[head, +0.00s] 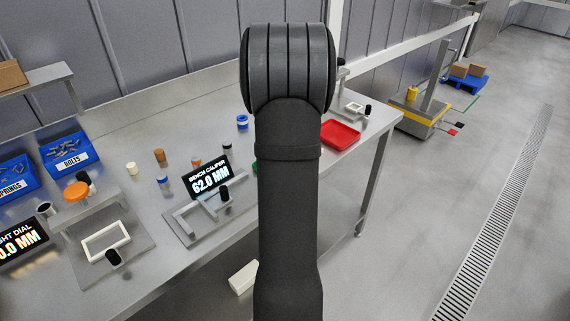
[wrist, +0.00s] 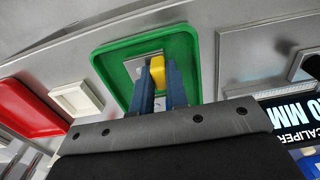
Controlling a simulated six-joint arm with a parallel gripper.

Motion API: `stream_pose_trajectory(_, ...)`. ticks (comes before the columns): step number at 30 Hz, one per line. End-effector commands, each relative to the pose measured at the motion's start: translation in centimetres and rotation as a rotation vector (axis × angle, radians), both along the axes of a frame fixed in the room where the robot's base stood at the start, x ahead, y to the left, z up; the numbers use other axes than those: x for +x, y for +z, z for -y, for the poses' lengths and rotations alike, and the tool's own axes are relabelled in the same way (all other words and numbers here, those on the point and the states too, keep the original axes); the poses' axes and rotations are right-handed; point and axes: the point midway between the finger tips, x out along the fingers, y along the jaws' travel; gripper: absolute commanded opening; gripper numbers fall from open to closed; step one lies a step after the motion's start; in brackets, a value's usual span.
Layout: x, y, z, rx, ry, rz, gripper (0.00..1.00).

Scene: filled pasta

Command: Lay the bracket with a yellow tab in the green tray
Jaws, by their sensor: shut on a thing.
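In the wrist view my gripper (wrist: 160,85) has its two blue fingers closed on the yellow tab (wrist: 157,72) of a grey metal bracket (wrist: 143,64). The bracket is over the inside of the green tray (wrist: 108,60). I cannot tell whether the bracket touches the tray floor. In the head view my arm hides the gripper, the bracket and nearly all of the tray; only a green sliver (head: 255,167) shows at the arm's left side.
A red tray (head: 340,133) is further along the bench. In the wrist view a white square frame (wrist: 76,101) lies between the red and green trays. The bench caliper display (head: 210,178) stands on the green tray's other side. Blue bins (head: 70,153) are at far left.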

Motion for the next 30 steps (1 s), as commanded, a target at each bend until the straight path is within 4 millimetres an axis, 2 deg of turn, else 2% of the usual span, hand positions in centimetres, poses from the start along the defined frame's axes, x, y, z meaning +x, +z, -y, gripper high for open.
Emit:
stream_pose_trajectory(7, 0.0, -0.1, 0.0, 0.000, 0.000, 0.000, 0.00)
stream_pose_trajectory(8, 0.0, -0.1, 0.0, 0.000, 0.000, 0.000, 0.18)
stream_pose_trajectory(11, 0.0, -0.1, 0.0, 0.000, 0.000, 0.000, 0.37)
stream_pose_trajectory(12, 0.0, -0.1, 0.0, 0.000, 0.000, 0.000, 0.39)
stream_pose_trajectory(20, 0.0, 0.0, 0.0, 0.000, 0.000, 0.000, 0.39)
stream_pose_trajectory(23, 0.0, 0.6, 0.0, 0.000, 0.000, 0.003, 0.39)
stream_pose_trajectory(26, 0.1, 2.0, 0.0, 0.000, 0.000, 0.004, 0.39)
stream_pose_trajectory(30, 0.1, 5.1, 0.0, 0.000, 0.000, 0.006, 0.39)
